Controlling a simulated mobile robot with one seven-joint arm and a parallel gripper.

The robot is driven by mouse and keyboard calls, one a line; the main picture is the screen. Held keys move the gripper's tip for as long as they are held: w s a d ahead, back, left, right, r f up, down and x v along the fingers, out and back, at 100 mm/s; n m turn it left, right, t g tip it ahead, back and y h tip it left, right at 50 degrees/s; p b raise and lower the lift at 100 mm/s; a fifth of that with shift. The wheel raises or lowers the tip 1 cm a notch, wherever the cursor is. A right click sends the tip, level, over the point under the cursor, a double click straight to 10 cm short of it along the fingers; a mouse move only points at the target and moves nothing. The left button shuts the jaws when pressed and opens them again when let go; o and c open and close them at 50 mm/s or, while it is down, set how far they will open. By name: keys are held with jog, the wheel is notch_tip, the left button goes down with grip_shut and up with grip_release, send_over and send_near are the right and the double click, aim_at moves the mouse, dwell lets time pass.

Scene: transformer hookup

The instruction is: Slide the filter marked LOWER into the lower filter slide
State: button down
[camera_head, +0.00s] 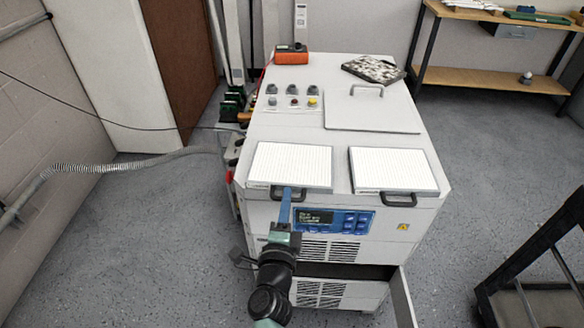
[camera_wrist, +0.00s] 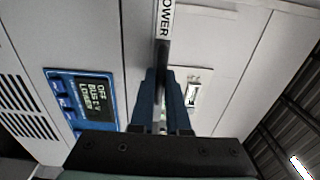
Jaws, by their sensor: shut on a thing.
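The left white filter (camera_head: 290,165) lies flat at the front left of the cabinet top, with a dark handle on its front edge. In the wrist view its edge label (camera_wrist: 166,18) shows the letters "OWER". My gripper (camera_head: 286,196) is in front of this filter, its blue fingers shut on the handle; the fingers also show in the wrist view (camera_wrist: 161,95). I cannot tell whether the filter touches the top. A second white filter (camera_head: 393,169) lies to its right. A dark opening (camera_head: 345,271) shows low on the cabinet front, partly hidden by my arm.
The blue control panel (camera_head: 335,220) is on the cabinet front, just right of my gripper. A door (camera_head: 403,300) stands open at the lower right. A dark cart (camera_head: 540,270) stands farther right. Floor (camera_head: 445,250) is clear between cabinet and cart.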

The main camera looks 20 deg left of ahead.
jog(key=shift+s, duration=0.25)
jog(key=shift+v, duration=1.45)
jog(key=c, duration=0.7)
grip_release()
jog(key=shift+s, duration=0.1)
jog(key=v, duration=0.6)
jog(key=shift+s+d, duration=0.15)
jog(key=shift+s, duration=0.25)
